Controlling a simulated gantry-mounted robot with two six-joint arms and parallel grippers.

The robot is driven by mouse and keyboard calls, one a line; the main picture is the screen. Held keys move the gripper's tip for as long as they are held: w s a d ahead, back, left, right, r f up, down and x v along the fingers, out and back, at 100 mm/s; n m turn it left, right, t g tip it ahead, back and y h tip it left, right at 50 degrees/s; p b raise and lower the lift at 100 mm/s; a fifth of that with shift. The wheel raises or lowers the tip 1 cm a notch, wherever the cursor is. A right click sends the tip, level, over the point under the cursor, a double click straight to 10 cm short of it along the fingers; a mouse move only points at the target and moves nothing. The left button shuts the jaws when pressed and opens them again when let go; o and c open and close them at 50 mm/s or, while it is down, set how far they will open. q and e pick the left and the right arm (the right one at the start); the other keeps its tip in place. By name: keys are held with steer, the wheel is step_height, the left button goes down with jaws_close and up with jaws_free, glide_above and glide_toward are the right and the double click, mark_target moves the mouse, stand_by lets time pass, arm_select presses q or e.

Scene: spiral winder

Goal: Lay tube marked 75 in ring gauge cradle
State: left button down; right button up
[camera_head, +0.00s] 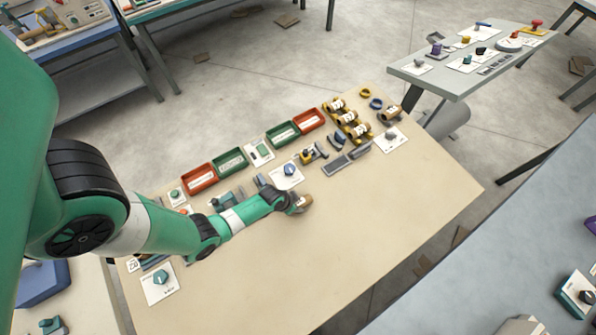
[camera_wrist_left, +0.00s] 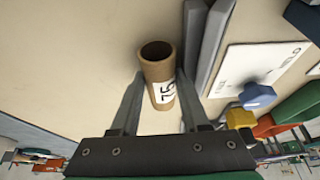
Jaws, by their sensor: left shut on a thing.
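My left gripper (camera_head: 298,204) is shut on a brown cardboard tube (camera_wrist_left: 158,66) and holds it over the bare front part of the beige table. In the left wrist view the tube sits between the two fingers (camera_wrist_left: 157,105), its open end facing away, with a white label marked 75. In the head view the tube (camera_head: 304,201) is small and partly hidden by the gripper. A holder with a short tube (camera_head: 391,114) stands at the back right, near a yellow ring (camera_head: 365,93) and a blue ring (camera_head: 376,104). I cannot tell for sure which part is the ring gauge cradle.
Yellow stands with labelled tubes (camera_head: 350,122) are left of the rings. Red and green trays (camera_head: 230,161) line the back edge. A white card with a blue knob (camera_head: 288,174) and grey bars (camera_head: 335,164) lie near the gripper. The table's right front (camera_head: 400,210) is clear.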

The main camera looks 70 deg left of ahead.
arm_select(q)
steer(key=shift+r+p, duration=0.3)
steer(key=shift+r, duration=0.35)
steer(key=s+d+r+p, duration=0.2)
steer(key=d+r+p, duration=0.2)
steer(key=d+r, duration=0.2)
steer(key=s+d+r+p, duration=0.2)
steer(key=d+r+p, duration=0.2)
steer(key=d, duration=0.3)
steer(key=shift+p+v, duration=0.35)
steer(key=shift+v, duration=0.55)
